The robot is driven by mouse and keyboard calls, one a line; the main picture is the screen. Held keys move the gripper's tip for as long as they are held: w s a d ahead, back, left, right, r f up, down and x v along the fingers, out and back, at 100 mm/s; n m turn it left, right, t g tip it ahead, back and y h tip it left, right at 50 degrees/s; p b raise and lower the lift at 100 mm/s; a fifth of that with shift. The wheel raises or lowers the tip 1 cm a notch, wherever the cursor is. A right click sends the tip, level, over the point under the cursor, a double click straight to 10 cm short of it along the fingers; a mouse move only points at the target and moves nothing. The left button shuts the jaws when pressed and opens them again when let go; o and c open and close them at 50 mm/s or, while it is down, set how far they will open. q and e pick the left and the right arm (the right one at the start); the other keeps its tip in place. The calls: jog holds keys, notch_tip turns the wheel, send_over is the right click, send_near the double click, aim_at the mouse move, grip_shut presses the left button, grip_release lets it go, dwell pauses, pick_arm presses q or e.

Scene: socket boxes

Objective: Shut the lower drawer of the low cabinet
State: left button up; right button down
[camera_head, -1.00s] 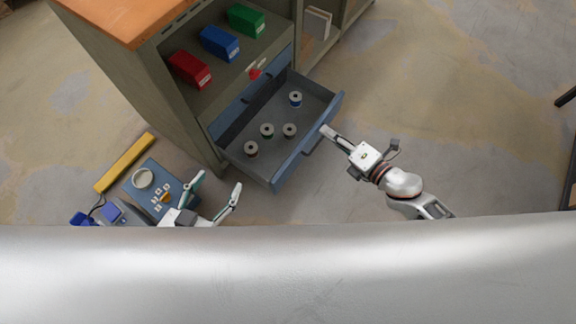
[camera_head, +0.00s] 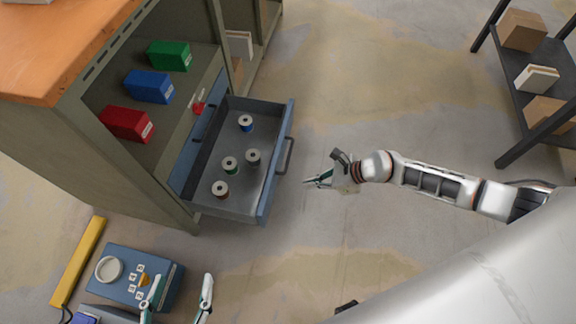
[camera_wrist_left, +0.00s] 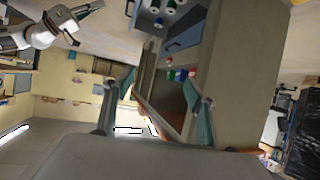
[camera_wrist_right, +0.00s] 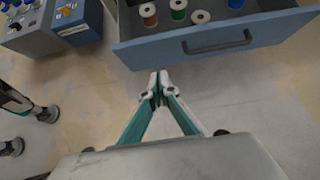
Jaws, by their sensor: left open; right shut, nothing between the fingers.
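The low cabinet (camera_head: 160,205) stands at the left of the head view. Its lower drawer (camera_head: 272,175) is blue, pulled out and holds several spools. The drawer's handle (camera_head: 286,155) is on its front; the front also fills the top of the right wrist view (camera_wrist_right: 160,52). My right gripper (camera_head: 308,183) is shut and empty, out in front of the drawer and apart from the handle. My left gripper (camera_head: 178,290) is open and empty at the bottom left of the head view, away from the drawer; its fingers show in the left wrist view (camera_wrist_left: 160,88).
Red (camera_head: 127,124), blue (camera_head: 149,87) and green (camera_head: 169,55) boxes sit on the cabinet's shelf. A blue box with a white ring (camera_head: 110,268) and a yellow bar (camera_head: 78,262) lie on the floor. A dark shelf rack (camera_head: 540,95) stands right. The floor before the drawer is clear.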

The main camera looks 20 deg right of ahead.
aim_at(271, 187)
pick_arm(q)
jog(key=shift+s+d+f+n+h+b, duration=0.1)
jog(key=shift+s+d+n+h+b, duration=0.05)
jog(key=shift+d+n+b, duration=0.55)
jog(key=shift+s+d+f+n+h+b, duration=0.1)
jog(key=shift+s+d+n+h+b, duration=0.1)
jog(key=shift+d+n+b, duration=0.45)
jog(key=shift+s+d+f+n+h+b, duration=0.15)
jog(key=shift+d+n+b, duration=0.3)
jog(key=shift+d, duration=0.4)
pick_arm(e)
jog(key=shift+w+a+r+x, duration=0.2)
jog(key=shift+a+r+x, duration=0.15)
jog(key=shift+x, duration=1.7)
jog(key=shift+w+a+r+x, duration=0.25)
jog(key=shift+r+x, duration=0.1)
jog(key=shift+x, duration=1.7)
jog(key=shift+w+a+r+x, duration=0.25)
jog(key=shift+r+x, duration=0.1)
jog(key=shift+x, duration=1.7)
pick_arm(q)
jog(key=shift+w+a+r, duration=0.1)
jog(key=shift+r, duration=0.05)
pick_arm(e)
jog(key=shift+a, duration=0.1)
